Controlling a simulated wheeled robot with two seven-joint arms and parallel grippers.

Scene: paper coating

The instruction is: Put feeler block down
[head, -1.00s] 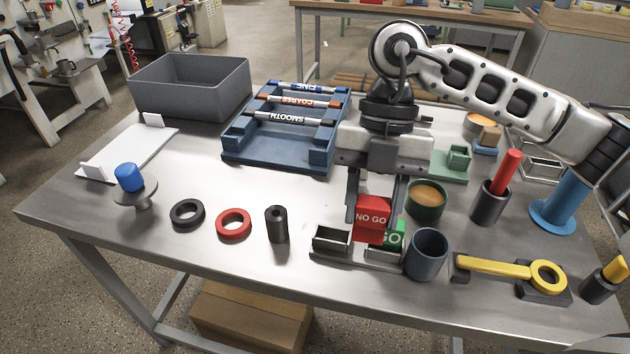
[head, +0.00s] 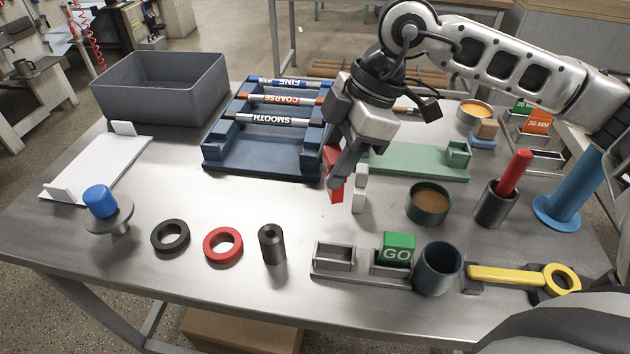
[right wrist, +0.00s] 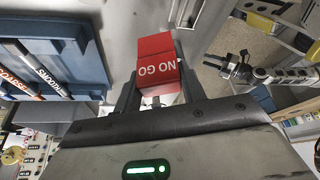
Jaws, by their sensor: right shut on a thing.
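The red NO GO block (head: 335,189) is in my right gripper (head: 342,176), held above the table just right of the blue marker rack. Its lettered face shows in the right wrist view (right wrist: 157,68), between the two fingers of the right gripper (right wrist: 157,84). In the head view a finger covers part of the block. The green GO block (head: 397,247) sits in the right compartment of the small grey holder (head: 331,273). The left compartment is empty.
The blue rack (head: 262,160) is left, the green fixture (head: 425,165) right. A dark cup (head: 437,270) stands beside the holder. The table centre is largely clear.

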